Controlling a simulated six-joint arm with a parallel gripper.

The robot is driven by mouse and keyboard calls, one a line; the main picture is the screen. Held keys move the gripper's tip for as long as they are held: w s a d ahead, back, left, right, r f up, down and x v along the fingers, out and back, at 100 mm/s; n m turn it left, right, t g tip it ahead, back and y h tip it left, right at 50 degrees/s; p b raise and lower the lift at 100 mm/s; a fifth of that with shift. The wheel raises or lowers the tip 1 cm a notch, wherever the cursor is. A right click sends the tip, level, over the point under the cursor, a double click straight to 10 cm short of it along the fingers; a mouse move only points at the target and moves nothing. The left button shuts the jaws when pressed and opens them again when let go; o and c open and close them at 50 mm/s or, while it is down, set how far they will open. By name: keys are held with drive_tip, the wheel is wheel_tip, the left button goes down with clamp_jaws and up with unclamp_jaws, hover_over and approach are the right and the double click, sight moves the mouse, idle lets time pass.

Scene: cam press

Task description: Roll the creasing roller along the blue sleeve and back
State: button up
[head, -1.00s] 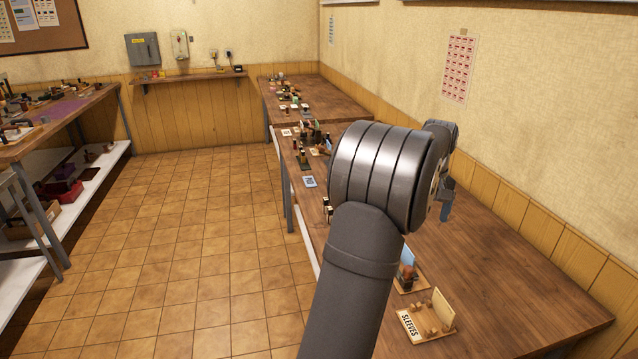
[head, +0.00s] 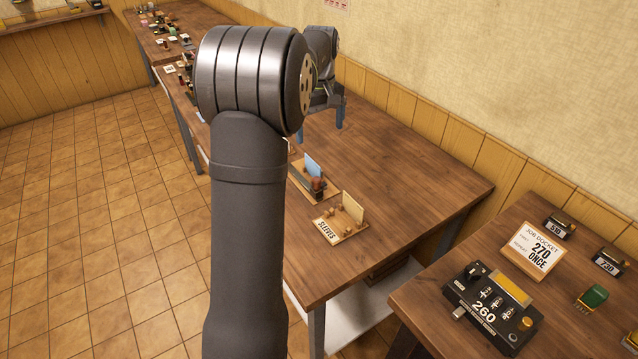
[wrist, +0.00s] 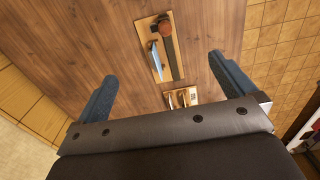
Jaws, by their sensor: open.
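The blue sleeve (head: 314,165) stands upright on a small wooden board (head: 296,174) on the long table. A reddish-brown rounded piece (head: 317,184), apparently the creasing roller's handle, sits beside it. In the wrist view the blue sleeve (wrist: 156,61), the brown piece (wrist: 165,27) and a dark strip (wrist: 173,62) share the board. The roller itself is too small to make out. My gripper (head: 324,120) is open and empty, with blue fingers pointing down above the table, apart from the board. In the wrist view the board shows beyond and between the fingertips (wrist: 163,68).
Another table at right bears a black 260 device (head: 492,310), a JOB DOCKET card (head: 531,250) and a green piece (head: 592,297). The long table's right part (head: 430,195) is clear.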

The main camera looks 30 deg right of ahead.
drive_tip(key=shift+n, duration=0.3)
drive_tip(key=c, duration=0.7)
drive_tip(key=shift+a+n, duration=0.15)
drive_tip(key=shift+n, duration=0.45)
drive_tip(key=c, duration=0.4)
drive_tip(key=n, duration=0.4)
drive_tip(key=shift+a+f+n, duration=0.2)
drive_tip(key=shift+a+n, duration=0.05)
drive_tip(key=shift+n, duration=0.15)
drive_tip(key=n, duration=0.2)
approach(316, 178)
wheel_tip(316, 178, down, 10)
drive_tip(key=shift+s+f, duration=0.15)
drive_tip(key=shift+f, duration=0.1)
clamp_jaws()
